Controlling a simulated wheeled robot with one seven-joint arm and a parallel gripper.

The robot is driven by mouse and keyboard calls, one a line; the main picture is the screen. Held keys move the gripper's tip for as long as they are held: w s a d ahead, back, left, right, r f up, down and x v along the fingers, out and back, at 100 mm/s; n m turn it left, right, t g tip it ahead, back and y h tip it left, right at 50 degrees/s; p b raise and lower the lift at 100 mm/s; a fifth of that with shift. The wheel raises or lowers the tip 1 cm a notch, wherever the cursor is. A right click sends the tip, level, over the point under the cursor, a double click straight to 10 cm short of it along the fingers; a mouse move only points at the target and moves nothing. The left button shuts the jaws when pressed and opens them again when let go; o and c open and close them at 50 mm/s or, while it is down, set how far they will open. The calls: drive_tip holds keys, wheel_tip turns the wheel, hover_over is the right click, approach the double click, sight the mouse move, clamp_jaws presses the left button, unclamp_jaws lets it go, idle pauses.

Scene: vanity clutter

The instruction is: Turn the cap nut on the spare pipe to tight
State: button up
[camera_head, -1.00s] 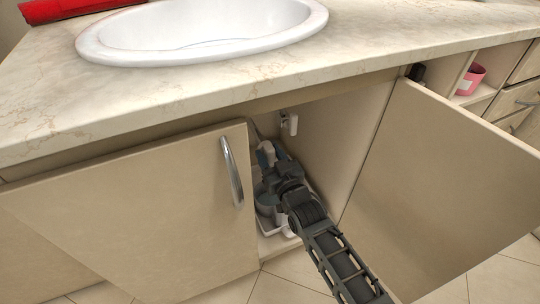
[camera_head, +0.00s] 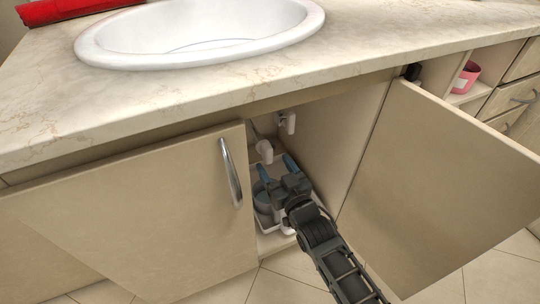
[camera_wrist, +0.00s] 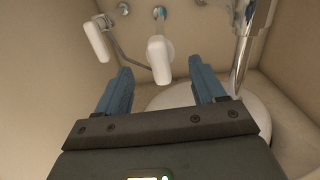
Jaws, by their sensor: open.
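My gripper (camera_head: 276,168) is inside the open cabinet under the sink. Its two blue fingers are apart with nothing between them in the wrist view (camera_wrist: 160,76). A white rounded fitting (camera_wrist: 160,60) is ahead of the gap between the fingertips, apart from them; it also shows in the head view (camera_head: 265,151). A second white fitting (camera_wrist: 97,41) is on the left, with a thin grey hose beside it. A small teal-tipped part (camera_wrist: 159,12) is on the back wall. I cannot tell which part is the cap nut or the spare pipe.
A chrome pipe (camera_wrist: 244,55) stands at right in the wrist view, above a pale round object (camera_wrist: 180,97). Cabinet doors flank the opening, left (camera_head: 130,215) and right (camera_head: 445,190). A white tray (camera_head: 277,242) lies on the cabinet floor under my arm.

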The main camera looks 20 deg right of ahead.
drive_tip(key=shift+s, duration=1.4)
drive_tip(key=s+r+g, duration=0.1)
drive_tip(key=s+r, duration=0.1)
drive_tip(key=s, duration=1.4)
drive_tip(key=s+r+g, duration=0.1)
drive_tip(key=s+r, duration=0.2)
drive_tip(key=s, duration=1.2)
drive_tip(key=s+r+g, duration=0.1)
drive_tip(key=s+r, duration=1)
wheel_tip(320, 180, up, 14)
drive_tip(key=p, duration=1.4)
drive_tip(key=shift+w, duration=0.3)
